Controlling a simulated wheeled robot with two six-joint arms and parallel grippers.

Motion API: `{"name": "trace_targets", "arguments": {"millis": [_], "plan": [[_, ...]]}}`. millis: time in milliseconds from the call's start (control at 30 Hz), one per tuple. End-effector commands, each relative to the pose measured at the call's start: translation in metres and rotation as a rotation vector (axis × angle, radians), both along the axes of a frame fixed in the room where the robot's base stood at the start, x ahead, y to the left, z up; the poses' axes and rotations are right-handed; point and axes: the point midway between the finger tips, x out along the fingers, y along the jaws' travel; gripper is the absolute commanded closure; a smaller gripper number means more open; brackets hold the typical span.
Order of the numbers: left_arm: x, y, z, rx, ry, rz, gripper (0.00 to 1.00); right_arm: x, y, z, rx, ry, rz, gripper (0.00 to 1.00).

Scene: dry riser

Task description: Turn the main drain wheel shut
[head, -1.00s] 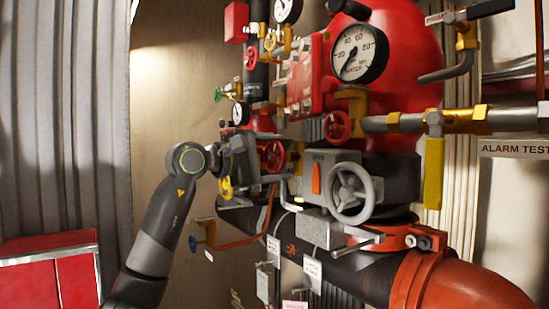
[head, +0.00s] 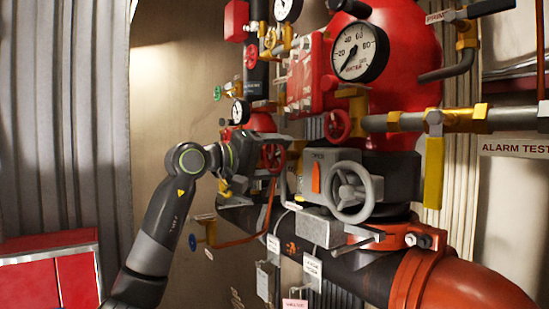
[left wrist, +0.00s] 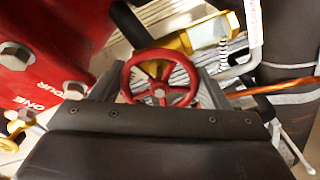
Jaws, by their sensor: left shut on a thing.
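A red handwheel (head: 272,157) with spokes sits on the left side of the valve assembly, and it also shows in the left wrist view (left wrist: 160,78). My left gripper (head: 277,146) reaches it from the left, with one finger along its upper edge. In the left wrist view the wheel's rim lies between the two fingers, and the gripper is shut on it. No readable label on this wheel names it as the main drain. My right gripper is not in view.
A second red handwheel (head: 338,125) and a large grey handwheel (head: 354,192) stand to the right. A copper tube (head: 262,220) runs below my left gripper. A black pipe (head: 345,270) crosses beneath. A red cabinet (head: 60,270) stands at lower left.

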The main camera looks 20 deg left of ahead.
Motion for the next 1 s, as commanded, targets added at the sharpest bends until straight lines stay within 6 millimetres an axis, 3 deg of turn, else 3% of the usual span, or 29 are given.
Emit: {"name": "trace_targets", "arguments": {"millis": [700,733,900,1000], "plan": [[0.0002,0.0000,-0.0018,0.066,-0.048,-0.001,0.54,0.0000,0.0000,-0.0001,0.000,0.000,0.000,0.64],[0.0002,0.0000,-0.0018,0.066,-0.048,-0.001,0.30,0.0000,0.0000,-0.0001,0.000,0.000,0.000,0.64],[0.0002,0.0000,-0.0014,0.066,-0.048,-0.001,0.09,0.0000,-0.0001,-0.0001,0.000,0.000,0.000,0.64],[0.0002,0.0000,-0.0012,0.064,-0.048,0.000,0.09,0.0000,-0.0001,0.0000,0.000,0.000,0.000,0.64]]}}
